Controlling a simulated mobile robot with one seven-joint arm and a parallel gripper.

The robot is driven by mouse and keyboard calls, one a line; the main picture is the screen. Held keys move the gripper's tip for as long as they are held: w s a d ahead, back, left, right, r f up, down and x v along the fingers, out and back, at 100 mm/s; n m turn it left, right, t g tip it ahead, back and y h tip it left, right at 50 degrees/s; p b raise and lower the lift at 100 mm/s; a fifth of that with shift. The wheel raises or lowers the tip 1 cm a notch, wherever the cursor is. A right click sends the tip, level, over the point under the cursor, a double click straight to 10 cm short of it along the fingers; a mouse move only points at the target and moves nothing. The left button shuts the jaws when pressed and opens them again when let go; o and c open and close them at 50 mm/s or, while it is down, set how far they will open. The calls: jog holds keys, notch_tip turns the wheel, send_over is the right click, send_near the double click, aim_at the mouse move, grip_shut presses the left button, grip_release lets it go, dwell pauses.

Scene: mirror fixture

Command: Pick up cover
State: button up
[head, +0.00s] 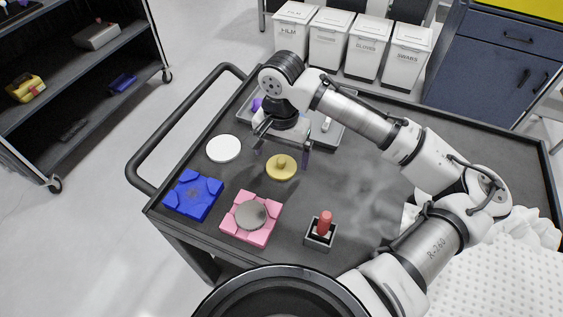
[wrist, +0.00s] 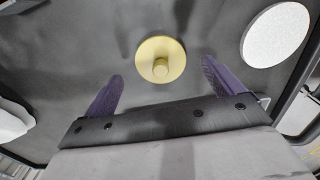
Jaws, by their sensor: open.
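A yellow round cover (head: 284,174) with a small knob on top lies flat on the dark cart top. It also shows in the wrist view (wrist: 150,71), ahead of my gripper (wrist: 161,70) and between the lines of its two purple fingers. In the head view my gripper (head: 282,157) hangs just behind and above the cover, fingers pointing down. It is open and empty, apart from the knob. A pink fixture block (head: 233,228) in front of the cover bears a grey disc (head: 250,215).
A white disc (head: 223,148) and a blue block (head: 193,195) lie left of the cover. A small holder (head: 320,238) with a red piece (head: 325,222) stands front right. A grey tray (head: 327,138) is behind my gripper. The cart has a left handle rail (head: 175,135).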

aim_at(281, 160)
jog(key=shift+f, duration=1.55)
jog(key=shift+c, duration=0.3)
jog(key=c, duration=0.9)
jog(key=shift+c, duration=0.2)
